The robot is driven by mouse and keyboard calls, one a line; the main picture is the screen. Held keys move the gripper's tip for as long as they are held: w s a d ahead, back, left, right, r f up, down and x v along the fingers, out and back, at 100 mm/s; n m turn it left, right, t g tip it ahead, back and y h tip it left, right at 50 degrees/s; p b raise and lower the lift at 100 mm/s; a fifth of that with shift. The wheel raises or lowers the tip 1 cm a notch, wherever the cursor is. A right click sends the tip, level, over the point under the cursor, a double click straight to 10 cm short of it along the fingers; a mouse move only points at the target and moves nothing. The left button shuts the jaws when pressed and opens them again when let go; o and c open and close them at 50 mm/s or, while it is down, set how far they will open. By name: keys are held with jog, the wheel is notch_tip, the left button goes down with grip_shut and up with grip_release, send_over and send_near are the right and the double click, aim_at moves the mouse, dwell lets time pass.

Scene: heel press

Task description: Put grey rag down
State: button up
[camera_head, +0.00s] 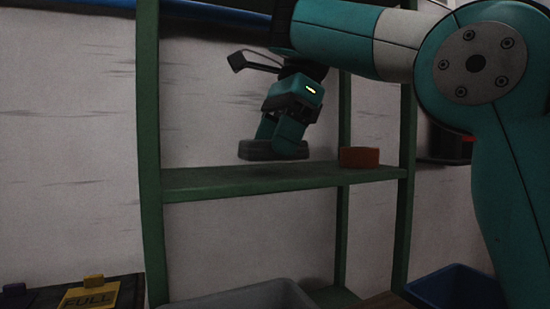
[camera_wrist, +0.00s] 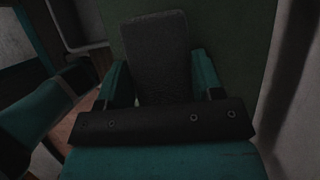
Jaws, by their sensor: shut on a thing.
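The grey rag (camera_head: 250,150) is a dark, flat, folded-looking block at the lower end of my gripper (camera_head: 279,138). My gripper points down and its teal fingers are shut on the rag. The rag is at the green shelf (camera_head: 230,181), just over its board in the picture; I cannot tell whether it touches. In the wrist view, the rag (camera_wrist: 158,50) shows as a grey textured slab between the two fingers (camera_wrist: 160,80), with the green board behind it.
A red-orange block (camera_head: 359,157) sits on the shelf to the right of the rag. Green posts (camera_head: 149,120) frame the shelf. Below are a grey bin (camera_head: 250,295), a blue bin (camera_head: 455,286) and a yellow "FULL" sign (camera_head: 90,296). The board's left part is clear.

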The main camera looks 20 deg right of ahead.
jog(key=shift+f, duration=0.6)
jog(key=shift+f, duration=0.1)
jog(key=shift+f+b, duration=0.4)
jog(key=shift+b, duration=0.15)
jog(key=o, duration=0.9)
jog(key=shift+c, duration=0.2)
jog(key=shift+r, duration=0.25)
jog(key=p+v, duration=0.4)
jog(key=p, duration=0.1)
jog(key=shift+d, duration=0.3)
jog(key=d+p, duration=0.1)
jog(key=d, duration=0.2)
jog(key=d+p, duration=0.1)
jog(key=d, duration=0.3)
jog(key=d+f+p, duration=0.1)
jog(key=d, duration=0.3)
jog(key=shift+p, duration=0.4)
